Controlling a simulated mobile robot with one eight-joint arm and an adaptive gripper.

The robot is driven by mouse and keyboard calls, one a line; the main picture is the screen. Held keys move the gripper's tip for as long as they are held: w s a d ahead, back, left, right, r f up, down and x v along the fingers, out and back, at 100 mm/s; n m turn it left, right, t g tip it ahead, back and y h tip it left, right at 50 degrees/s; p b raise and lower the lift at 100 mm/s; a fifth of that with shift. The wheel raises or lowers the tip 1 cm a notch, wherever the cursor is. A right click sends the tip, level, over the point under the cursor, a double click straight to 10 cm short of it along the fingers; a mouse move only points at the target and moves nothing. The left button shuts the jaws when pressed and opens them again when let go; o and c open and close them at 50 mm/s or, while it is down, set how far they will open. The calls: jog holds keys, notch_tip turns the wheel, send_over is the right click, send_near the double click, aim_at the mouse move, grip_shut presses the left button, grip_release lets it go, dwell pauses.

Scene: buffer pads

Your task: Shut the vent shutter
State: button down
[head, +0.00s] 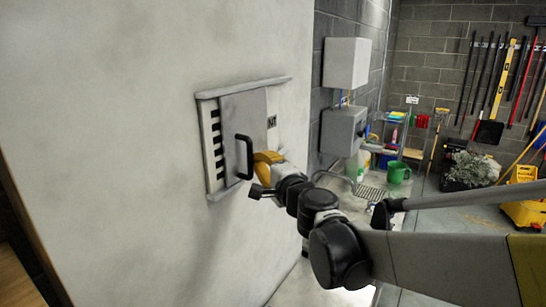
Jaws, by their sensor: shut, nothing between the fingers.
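The vent shutter (232,112) is a pale panel in a frame on the light wall, with a black handle (250,158) on it. A column of dark vent slots (216,140) shows uncovered along its left side. The panel stands toward the right of the frame, between a top rail (243,87) and a lower rail. My gripper (258,176) is shut and empty, just right of the handle and close to it. I cannot tell whether it touches the handle. It hides the lower right part of the frame.
The light wall (110,130) is clear left of the vent. Tools hang on the back wall, and a yellow bucket (524,212) stands at the far right.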

aim_at(249, 167)
jog(key=s+a, duration=0.2)
jog(key=s, duration=0.1)
jog(key=shift+s+a+r, duration=0.1)
jog(key=shift+s+a, duration=0.1)
